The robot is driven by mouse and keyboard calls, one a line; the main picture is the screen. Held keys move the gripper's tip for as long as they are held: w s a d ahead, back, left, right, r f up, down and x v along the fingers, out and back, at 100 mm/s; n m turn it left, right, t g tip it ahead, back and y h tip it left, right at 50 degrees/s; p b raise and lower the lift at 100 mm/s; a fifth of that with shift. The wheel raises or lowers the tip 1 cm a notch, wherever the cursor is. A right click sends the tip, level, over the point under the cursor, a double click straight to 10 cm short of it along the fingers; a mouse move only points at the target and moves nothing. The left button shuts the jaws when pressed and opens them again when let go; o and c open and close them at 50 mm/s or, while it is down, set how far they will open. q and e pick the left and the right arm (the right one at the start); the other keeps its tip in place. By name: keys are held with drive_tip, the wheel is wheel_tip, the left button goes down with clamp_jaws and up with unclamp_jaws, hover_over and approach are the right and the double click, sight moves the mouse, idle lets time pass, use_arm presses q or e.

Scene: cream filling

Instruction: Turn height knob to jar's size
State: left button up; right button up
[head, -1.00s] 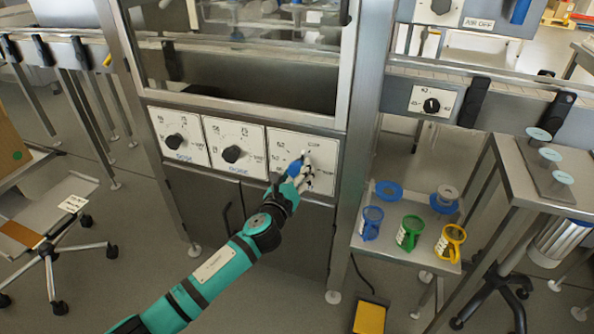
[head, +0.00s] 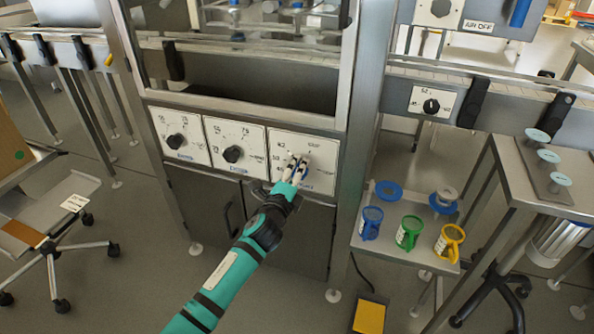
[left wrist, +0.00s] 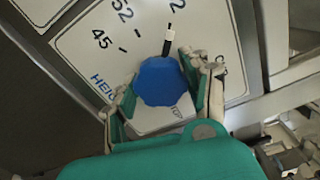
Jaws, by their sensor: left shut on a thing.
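The height knob (left wrist: 160,82) is blue and faceted, with a black-and-white pointer (left wrist: 168,40). It sits on a white dial plate (left wrist: 85,45) marked 45, 52 and a number ending in 2. The pointer is near that last number, whose first digit I cannot read. My left gripper (left wrist: 163,90) has its fingers on both sides of the knob and is shut on it. I cannot tell which thing is the jar. My right gripper is out of view.
Two black knobs, one on the left plate (head: 175,141) and one on the middle plate (head: 232,154), are beside the height dial. A side table (head: 395,262) holds blue, green (head: 409,232) and yellow (head: 449,241) cups. A conveyor (head: 500,85) runs to the right.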

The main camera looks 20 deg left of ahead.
use_arm(q)
drive_tip(key=shift+n, duration=1)
drive_tip(key=shift+n+p, duration=0.4)
drive_tip(key=shift+n, duration=0.5)
drive_tip(key=shift+f+n+p, duration=0.15)
drive_tip(key=shift+n+p, duration=0.45)
drive_tip(key=shift+n, duration=1.8)
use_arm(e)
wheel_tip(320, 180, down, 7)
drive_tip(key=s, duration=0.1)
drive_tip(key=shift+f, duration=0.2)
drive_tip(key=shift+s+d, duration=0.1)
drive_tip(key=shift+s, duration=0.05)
use_arm(q)
drive_tip(key=o, duration=1.2)
drive_tip(key=s, duration=1.2)
drive_tip(key=shift+a, duration=0.25)
